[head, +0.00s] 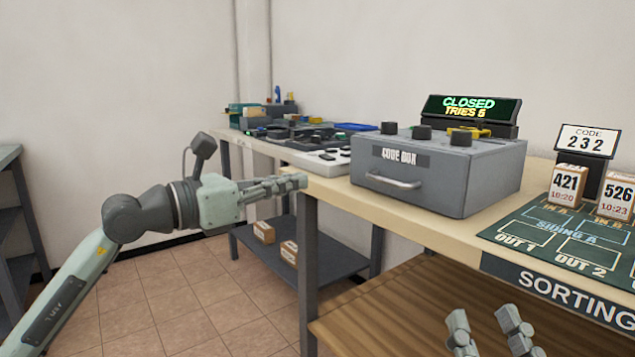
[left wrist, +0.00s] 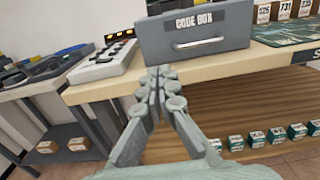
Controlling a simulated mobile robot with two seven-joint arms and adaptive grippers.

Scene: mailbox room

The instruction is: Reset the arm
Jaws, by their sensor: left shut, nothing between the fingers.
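My left arm reaches in from the left in the head view. Its gripper (head: 298,181) is shut and empty, pointing right, in front of the near left part of the work table (head: 440,225). In the left wrist view the closed fingers (left wrist: 160,75) point toward the grey code box (left wrist: 200,32) and its handle, apart from it as far as I can tell. My right gripper (head: 484,318) shows only at the bottom edge of the head view, with its two fingers spread apart and nothing seen between them.
The code box (head: 440,172) stands on the table under a sign (head: 470,108) reading CLOSED, TRIES 5. A sorting mat (head: 550,235), numbered boxes and a CODE 232 card (head: 587,140) are at right. Another table with equipment stands behind. Floor (head: 190,290) at left is clear.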

